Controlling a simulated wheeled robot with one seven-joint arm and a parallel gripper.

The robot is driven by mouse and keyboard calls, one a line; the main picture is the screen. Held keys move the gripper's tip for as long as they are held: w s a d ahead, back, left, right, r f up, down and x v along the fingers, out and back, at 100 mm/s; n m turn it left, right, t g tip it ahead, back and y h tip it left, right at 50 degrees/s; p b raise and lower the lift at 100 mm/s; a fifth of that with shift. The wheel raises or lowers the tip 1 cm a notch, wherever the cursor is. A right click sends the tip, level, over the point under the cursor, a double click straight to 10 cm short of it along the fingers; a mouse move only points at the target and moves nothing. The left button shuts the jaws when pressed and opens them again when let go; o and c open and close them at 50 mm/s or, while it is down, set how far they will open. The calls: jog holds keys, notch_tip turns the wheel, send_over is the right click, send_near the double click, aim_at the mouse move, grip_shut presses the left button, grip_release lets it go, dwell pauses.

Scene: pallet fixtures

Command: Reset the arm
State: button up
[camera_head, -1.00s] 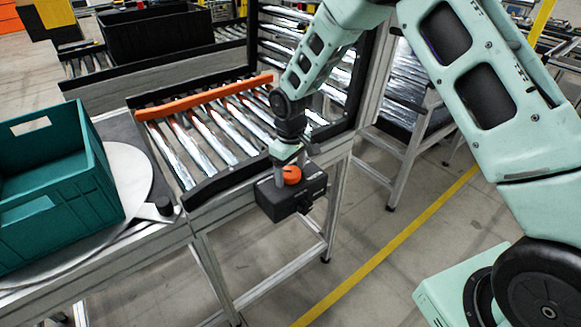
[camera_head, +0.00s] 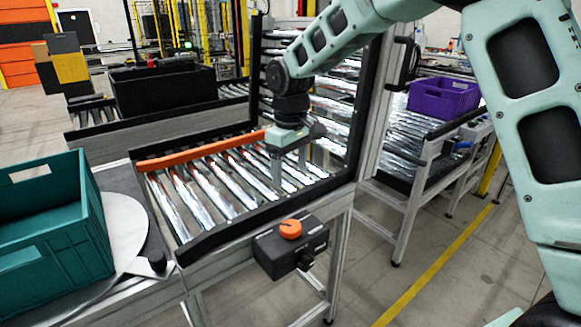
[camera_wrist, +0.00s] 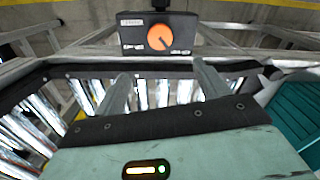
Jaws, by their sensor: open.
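My gripper (camera_head: 292,168) hangs at the end of my arm above the near right part of the roller conveyor (camera_head: 200,200). It is open and holds nothing. In the wrist view its two fingers (camera_wrist: 158,88) stand apart, with the black control box (camera_wrist: 200,27) and its orange knob (camera_wrist: 161,37) beyond them. In the head view, the black box (camera_head: 275,250) with the orange knob (camera_head: 290,229) is fixed at the conveyor's front edge, below the gripper and apart from it.
A teal crate (camera_head: 50,245) stands on the round turntable (camera_head: 125,222) at the left. A black crate (camera_head: 165,90) sits on the conveyor behind. A purple crate (camera_head: 443,96) sits on another conveyor at the right. An upright metal frame (camera_head: 365,120) stands right of the gripper.

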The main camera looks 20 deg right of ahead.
jog(key=shift+r, duration=0.4)
jog(key=s+a+r+n, duration=0.1)
jog(key=s+a, duration=0.3)
jog(key=s, duration=0.3)
jog(key=s+a, duration=0.3)
jog(key=s, duration=0.4)
jog(key=s+f, duration=0.2)
jog(key=s, duration=1.8)
jog(key=shift+d+f+y, duration=0.15)
jog(key=shift+d+y, duration=0.15)
jog(key=shift+w, duration=0.1)
